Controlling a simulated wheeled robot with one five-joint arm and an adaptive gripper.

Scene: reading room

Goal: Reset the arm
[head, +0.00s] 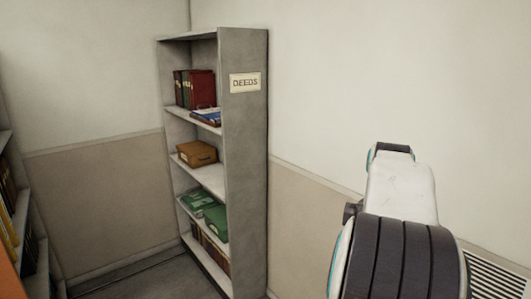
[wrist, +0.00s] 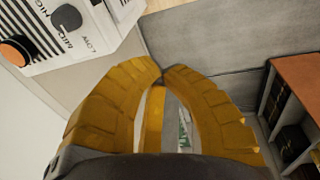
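My gripper (wrist: 162,76) shows in the wrist view as two yellow curved fingers. Their tips meet, and I see nothing held between them. A narrow gap lower down between the fingers shows grey background and a small green patch. In the head view my arm (head: 398,200), white with dark bands, rises at the lower right. The gripper's fingers cannot be made out there.
A grey bookcase marked DEEDS (head: 247,150) stands against the wall, holding binders, a tan box (head: 197,153) and green boxes (head: 203,205). Another shelf (head: 22,215) is at the left edge. The wrist view shows a white panel with knobs (wrist: 66,18) and an orange-topped shelf (wrist: 300,72).

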